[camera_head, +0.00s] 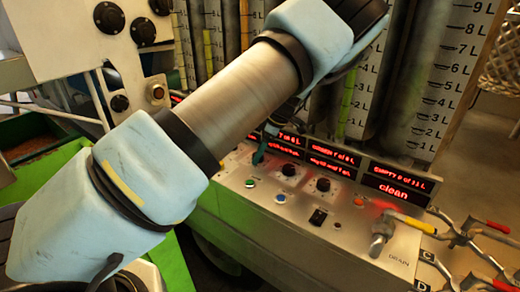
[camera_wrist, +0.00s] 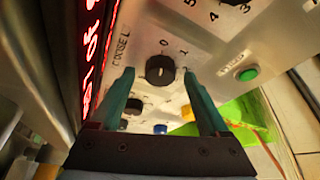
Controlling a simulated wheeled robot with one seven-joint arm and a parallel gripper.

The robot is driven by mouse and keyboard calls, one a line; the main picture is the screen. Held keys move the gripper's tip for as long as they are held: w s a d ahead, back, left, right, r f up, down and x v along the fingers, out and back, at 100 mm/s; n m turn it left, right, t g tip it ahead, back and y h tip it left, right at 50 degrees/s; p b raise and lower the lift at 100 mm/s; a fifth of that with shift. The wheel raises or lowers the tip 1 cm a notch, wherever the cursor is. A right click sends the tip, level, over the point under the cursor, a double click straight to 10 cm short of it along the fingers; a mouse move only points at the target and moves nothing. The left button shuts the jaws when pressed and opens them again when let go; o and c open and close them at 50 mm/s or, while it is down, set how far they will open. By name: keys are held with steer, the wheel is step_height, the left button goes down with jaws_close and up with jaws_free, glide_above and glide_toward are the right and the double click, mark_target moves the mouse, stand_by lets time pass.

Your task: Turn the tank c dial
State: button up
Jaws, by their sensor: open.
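A black round dial (camera_wrist: 160,70) sits on the pale control panel, with printed numbers and a label beside it. My gripper (camera_wrist: 158,72) is open, and its two teal fingers point at the panel on either side of this dial, apart from it in the picture. In the head view a teal finger of my gripper (camera_head: 259,157) shows at the panel's left end, and my arm hides the rest. Two more black dials, a middle one (camera_head: 288,169) and a right one (camera_head: 323,184), are in clear view. I cannot read which dial is tank C.
Red lit displays (camera_head: 345,160) stand behind the dials. A green button (camera_head: 250,183), a blue button (camera_head: 280,198) and a black switch (camera_head: 318,217) lie in front. A yellow-handled valve (camera_head: 410,222) projects at the right. Tall marked tubes rise behind.

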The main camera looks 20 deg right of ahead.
steer(key=shift+f, duration=0.1)
jaws_close()
stand_by(0.7)
